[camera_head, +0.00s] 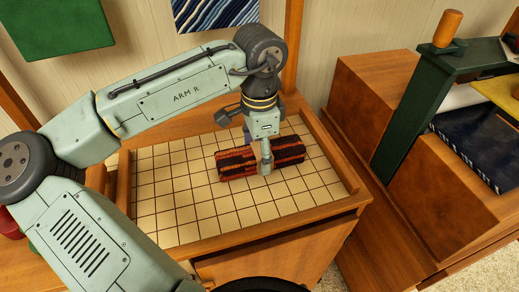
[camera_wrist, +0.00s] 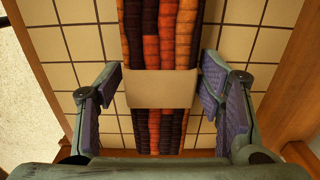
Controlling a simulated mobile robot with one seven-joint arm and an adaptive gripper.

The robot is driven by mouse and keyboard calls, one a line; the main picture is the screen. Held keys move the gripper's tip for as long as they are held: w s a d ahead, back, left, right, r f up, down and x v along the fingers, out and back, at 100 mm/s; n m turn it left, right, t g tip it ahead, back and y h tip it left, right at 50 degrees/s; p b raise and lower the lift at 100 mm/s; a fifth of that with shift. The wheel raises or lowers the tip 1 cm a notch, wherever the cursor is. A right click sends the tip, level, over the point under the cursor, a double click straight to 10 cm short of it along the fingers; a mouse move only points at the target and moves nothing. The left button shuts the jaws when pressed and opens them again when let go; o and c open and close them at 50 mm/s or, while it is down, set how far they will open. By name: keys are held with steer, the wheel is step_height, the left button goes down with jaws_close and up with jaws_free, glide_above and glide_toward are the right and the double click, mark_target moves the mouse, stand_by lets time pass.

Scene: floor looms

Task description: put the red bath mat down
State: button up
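The red bath mat (camera_head: 288,151) is a roll in red, orange and black stripes with a tan band around its middle. It appears to lie on the tan tiled surface (camera_head: 185,195) inside a wooden-rimmed tray. In the wrist view the mat (camera_wrist: 160,35) runs up the middle of the picture. My gripper (camera_head: 265,165) is over the middle of the roll, pointing down. In the wrist view my gripper's purple-padded fingers (camera_wrist: 161,85) stand on either side of the band, spread apart, with narrow gaps showing beside it.
Bare tiles surround the roll, bounded by the tray's raised wooden rim (camera_head: 335,155). To the right stand a wooden box (camera_head: 365,95), a dark green post (camera_head: 425,115) and a dark blue folded cloth (camera_head: 480,140). Green and blue-striped textiles hang on the wall behind.

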mark_target(259, 150)
steer(key=shift+o, duration=0.4)
step_height(259, 150, up, 12)
steer(key=shift+r, duration=0.2)
steer(key=shift+a, duration=0.1)
stand_by(0.4)
